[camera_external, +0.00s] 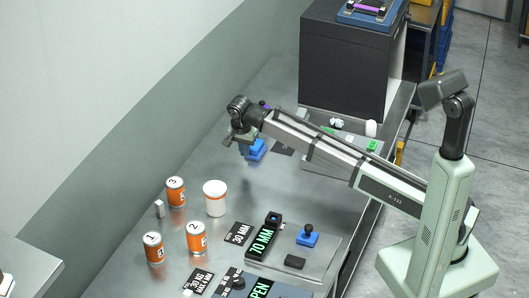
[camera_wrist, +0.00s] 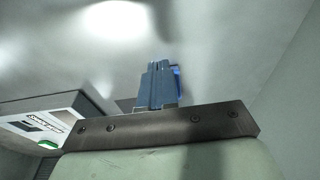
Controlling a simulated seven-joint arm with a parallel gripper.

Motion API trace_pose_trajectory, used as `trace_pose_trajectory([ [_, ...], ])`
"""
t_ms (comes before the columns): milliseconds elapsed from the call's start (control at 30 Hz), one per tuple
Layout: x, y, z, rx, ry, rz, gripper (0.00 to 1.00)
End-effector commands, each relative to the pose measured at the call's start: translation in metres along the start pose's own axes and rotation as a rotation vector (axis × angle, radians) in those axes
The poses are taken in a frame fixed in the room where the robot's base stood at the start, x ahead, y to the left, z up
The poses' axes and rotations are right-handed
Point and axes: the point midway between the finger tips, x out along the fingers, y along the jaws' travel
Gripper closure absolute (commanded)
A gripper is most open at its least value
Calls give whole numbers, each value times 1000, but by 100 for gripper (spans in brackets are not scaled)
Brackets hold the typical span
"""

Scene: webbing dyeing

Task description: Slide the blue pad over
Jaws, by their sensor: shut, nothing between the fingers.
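A blue pad (camera_external: 257,150) lies on the steel table near the far end, just right of my gripper (camera_external: 242,149). My gripper points down with its fingers shut and empty. In the wrist view the shut fingers (camera_wrist: 155,84) partly hide a bright blue piece (camera_wrist: 177,80), which looks like the same pad. I cannot tell whether the fingers touch it. A second blue block (camera_external: 308,239) with a black knob sits on a grey plate nearer the front.
Orange-and-white numbered cans (camera_external: 196,238) and a white tub (camera_external: 215,198) stand at the left. A large black box (camera_external: 345,70) is at the back. A "70 MM" block (camera_external: 263,241) and a "30 MM" card (camera_external: 238,233) lie in front. The mid-table is clear.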

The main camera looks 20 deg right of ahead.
Motion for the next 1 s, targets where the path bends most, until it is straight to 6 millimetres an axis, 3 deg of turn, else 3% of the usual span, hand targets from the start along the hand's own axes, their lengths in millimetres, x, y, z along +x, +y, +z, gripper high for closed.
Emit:
trace_pose_trajectory([
  [267, 4, 2, -21, 13, -7, 14, 100],
  [800, 20, 3, -110, 12, -6, 13, 100],
  [900, 23, 3, -118, 10, -6, 13, 100],
  [1000, 32, 4, -114, 9, -6, 13, 100],
])
